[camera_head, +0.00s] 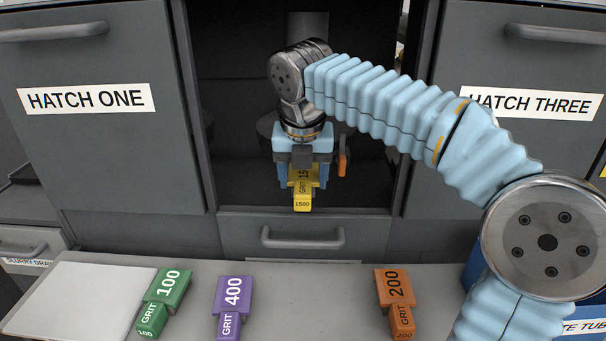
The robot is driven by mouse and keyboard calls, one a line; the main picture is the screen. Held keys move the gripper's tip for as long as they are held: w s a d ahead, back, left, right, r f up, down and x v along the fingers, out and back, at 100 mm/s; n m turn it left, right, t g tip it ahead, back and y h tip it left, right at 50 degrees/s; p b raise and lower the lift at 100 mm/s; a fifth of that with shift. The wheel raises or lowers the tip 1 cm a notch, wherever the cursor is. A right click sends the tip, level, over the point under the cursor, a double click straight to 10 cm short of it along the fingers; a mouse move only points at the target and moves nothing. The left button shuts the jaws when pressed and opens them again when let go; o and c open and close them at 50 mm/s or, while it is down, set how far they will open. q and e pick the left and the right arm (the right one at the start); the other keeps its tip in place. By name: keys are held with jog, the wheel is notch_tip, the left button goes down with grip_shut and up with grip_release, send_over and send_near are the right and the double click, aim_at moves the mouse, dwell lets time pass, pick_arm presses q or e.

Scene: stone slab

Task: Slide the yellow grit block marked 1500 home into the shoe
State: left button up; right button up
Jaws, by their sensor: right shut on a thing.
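The yellow grit block marked 1500 (302,204) is held at the mouth of the open bay between Hatch One and Hatch Three. Its marked end points toward me. I cannot make out the shoe; the inside of the bay is dark and partly hidden behind my right arm and gripper. My left gripper is not in view.
On the grey ledge in front lie a green block marked 100 (164,296), a purple block marked 400 (232,302) and an orange block marked 200 (397,297). A pale slab (82,298) lies at left. A drawer handle (302,240) sits below the bay.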

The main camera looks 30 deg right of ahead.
jog(key=shift+w+d+p, duration=0.3)
jog(key=shift+w+d, duration=0.15)
jog(key=shift+w, duration=0.25)
jog(key=shift+p, duration=0.3)
dwell(1.3)
jog(key=shift+w+d, duration=0.45)
jog(key=shift+w, duration=0.3)
jog(key=shift+w+d, duration=0.5)
jog(key=shift+w, duration=0.3)
jog(key=shift+w+d, duration=0.45)
jog(key=shift+w, duration=0.3)
jog(key=o, duration=1.5)
jog(key=shift+c, duration=0.2)
